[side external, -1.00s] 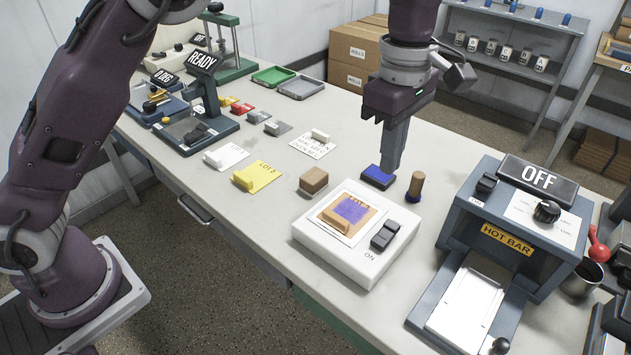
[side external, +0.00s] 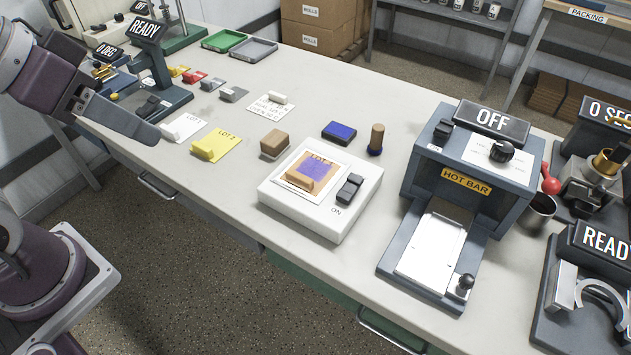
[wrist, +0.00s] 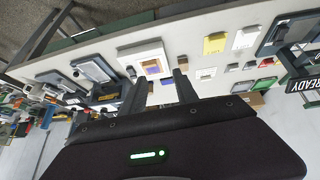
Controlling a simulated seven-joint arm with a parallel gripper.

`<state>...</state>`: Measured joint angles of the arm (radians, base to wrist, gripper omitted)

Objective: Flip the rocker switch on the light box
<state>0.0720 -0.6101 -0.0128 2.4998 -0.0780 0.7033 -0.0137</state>
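The light box (side external: 275,190) is a low white slab on the bench. It carries a card with a brown and purple patch (side external: 313,170). The dark rocker switch (side external: 350,188) sits at its right side, beside the printed word ON. I cannot tell for certain which way the rocker is tilted. My gripper (side external: 150,136) is at the upper left in the side view, over the bench's front edge and well away from the light box. In the wrist view my gripper (wrist: 160,84) has its two fingers apart with nothing between them. The light box (wrist: 128,60) shows beyond the fingers.
The hot bar unit (side external: 466,182) with an OFF sign stands right of the light box. A brown block (side external: 274,143), a blue pad (side external: 339,132) and a wooden-handled tool (side external: 376,138) stand behind it. A yellow LOT 2 card (side external: 218,145) lies left.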

